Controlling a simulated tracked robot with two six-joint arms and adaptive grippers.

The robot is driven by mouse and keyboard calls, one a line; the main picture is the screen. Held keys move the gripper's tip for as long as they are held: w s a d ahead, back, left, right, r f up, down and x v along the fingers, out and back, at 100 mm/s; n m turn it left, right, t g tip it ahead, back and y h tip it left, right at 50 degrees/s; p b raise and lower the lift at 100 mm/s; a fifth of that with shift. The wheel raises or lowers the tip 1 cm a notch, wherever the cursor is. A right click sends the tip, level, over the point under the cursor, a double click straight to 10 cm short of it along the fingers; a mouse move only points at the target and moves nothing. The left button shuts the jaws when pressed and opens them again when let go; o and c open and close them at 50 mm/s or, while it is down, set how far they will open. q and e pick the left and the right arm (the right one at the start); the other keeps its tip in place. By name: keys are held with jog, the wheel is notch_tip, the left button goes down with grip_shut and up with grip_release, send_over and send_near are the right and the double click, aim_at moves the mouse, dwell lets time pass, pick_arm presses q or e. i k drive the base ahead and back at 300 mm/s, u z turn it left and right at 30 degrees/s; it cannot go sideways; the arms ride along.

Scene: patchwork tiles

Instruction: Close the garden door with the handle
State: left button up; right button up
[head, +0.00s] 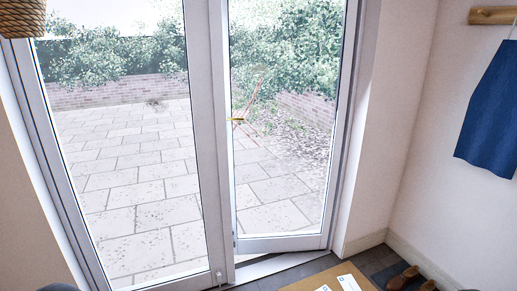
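The garden door (283,243) is a white-framed glass leaf on the right of the doorway in the head view. It seems to stand ajar, swung outward. Its bottom rail is set back from the grey threshold (277,263), with a wedge of space between them that is wider at the left. A small brass-coloured handle (236,120) sits on the left stile of this leaf. Neither of my grippers can be made out.
A fixed-looking glass panel (130,170) stands left of the door. A tan surface with white items (340,280) is at the bottom, with brown shoes (405,278) to its right. A blue cloth (489,115) hangs from a wooden rail (492,15). Paving lies outside.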

aim_at(312, 240)
jog(key=u, duration=0.1)
jog(key=i, duration=2.15)
jog(key=z, duration=2)
jog(key=i, duration=0.45)
jog(key=u, duration=2.95)
jog(key=k, duration=0.1)
jog(key=z, duration=1.3)
